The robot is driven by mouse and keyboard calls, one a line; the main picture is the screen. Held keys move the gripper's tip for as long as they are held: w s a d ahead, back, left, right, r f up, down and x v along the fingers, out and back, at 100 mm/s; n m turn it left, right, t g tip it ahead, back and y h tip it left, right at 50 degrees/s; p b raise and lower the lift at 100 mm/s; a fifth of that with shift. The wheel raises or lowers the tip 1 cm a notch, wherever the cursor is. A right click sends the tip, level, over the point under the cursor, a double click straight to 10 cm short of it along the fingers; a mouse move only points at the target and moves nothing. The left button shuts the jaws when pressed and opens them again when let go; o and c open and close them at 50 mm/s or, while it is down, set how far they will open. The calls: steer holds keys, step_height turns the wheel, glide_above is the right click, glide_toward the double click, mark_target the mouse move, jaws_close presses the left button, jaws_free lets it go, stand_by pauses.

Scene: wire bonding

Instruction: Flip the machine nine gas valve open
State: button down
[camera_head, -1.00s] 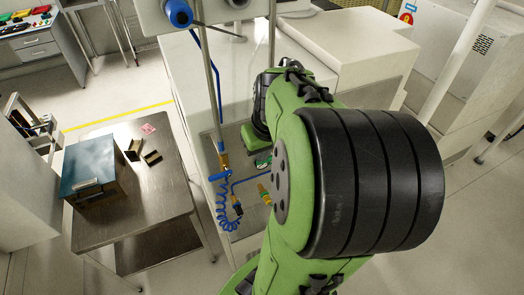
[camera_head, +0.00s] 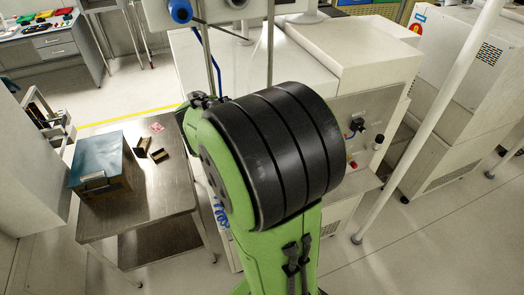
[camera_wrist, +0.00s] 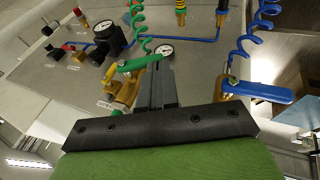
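In the wrist view a grey panel carries two lever valves. One has a green handle (camera_wrist: 142,63) on a brass body (camera_wrist: 121,92), just left of my fingertips. The other has a blue handle (camera_wrist: 257,91) on a brass body (camera_wrist: 231,72), to the right. Their labels are too small to read, so I cannot tell which is the machine nine gas valve. My gripper (camera_wrist: 163,72) has its two dark fingers close together, with the fingertips beside the handle's right end. I cannot tell whether they touch it. In the head view my arm hides the gripper and both valves.
Green and blue coiled hoses, a round gauge (camera_wrist: 164,50) and a black regulator (camera_wrist: 107,40) crowd the panel. In the head view a steel table (camera_head: 178,200) with a blue-topped box (camera_head: 101,155) stands left. Open floor (camera_head: 430,245) lies at right.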

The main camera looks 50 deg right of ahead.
steer(key=shift+s+f+b, duration=0.1)
steer(key=shift+f+b, duration=1.2)
steer(key=shift+f, duration=0.4)
steer(key=shift+d+f, duration=0.1)
steer(key=shift+f, duration=0.05)
